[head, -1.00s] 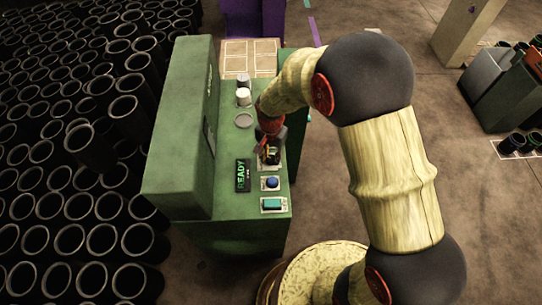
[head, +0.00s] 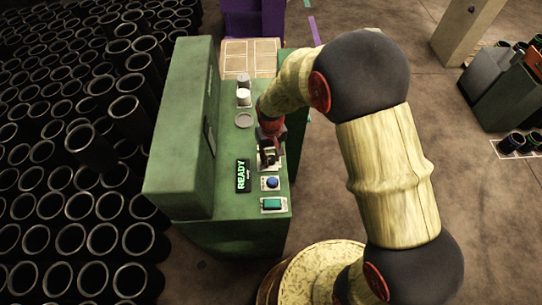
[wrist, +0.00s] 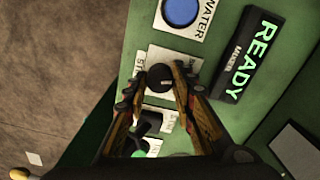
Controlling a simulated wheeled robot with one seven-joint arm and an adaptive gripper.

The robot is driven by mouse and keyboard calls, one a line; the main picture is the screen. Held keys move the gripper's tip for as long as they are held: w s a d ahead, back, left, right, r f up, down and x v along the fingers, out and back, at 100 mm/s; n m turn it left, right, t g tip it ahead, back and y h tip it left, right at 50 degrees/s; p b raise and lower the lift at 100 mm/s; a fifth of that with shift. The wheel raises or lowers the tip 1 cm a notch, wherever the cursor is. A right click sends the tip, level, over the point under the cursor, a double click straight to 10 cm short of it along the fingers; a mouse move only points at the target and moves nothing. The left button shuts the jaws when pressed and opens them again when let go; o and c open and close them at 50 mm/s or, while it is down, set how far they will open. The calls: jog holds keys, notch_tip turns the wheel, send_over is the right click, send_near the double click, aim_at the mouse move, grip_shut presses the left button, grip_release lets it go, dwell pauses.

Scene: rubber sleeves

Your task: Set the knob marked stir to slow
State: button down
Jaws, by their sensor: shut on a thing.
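The knob (wrist: 159,77) is a round black one on a pale plate. It sits between my gripper's fingertips in the wrist view. The plate's lettering is mostly hidden by the fingers, with only "ST" readable at the left. My gripper (wrist: 160,87) points down at the panel and is shut on the knob. In the head view my gripper (head: 268,152) is over the green machine's top (head: 245,145), and the knob is hidden beneath it. The knob's pointer and setting cannot be read.
A blue button (wrist: 181,10) marked WATER lies beside the knob. A black display (wrist: 250,55) reads READY. Grey and white round parts (head: 243,97) stand farther back. Many black sleeves (head: 75,205) crowd the left.

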aim_at(271, 158)
jog(key=shift+n, duration=1.1)
jog(key=c, duration=1.5)
grip_release()
notch_tip(271, 158, up, 12)
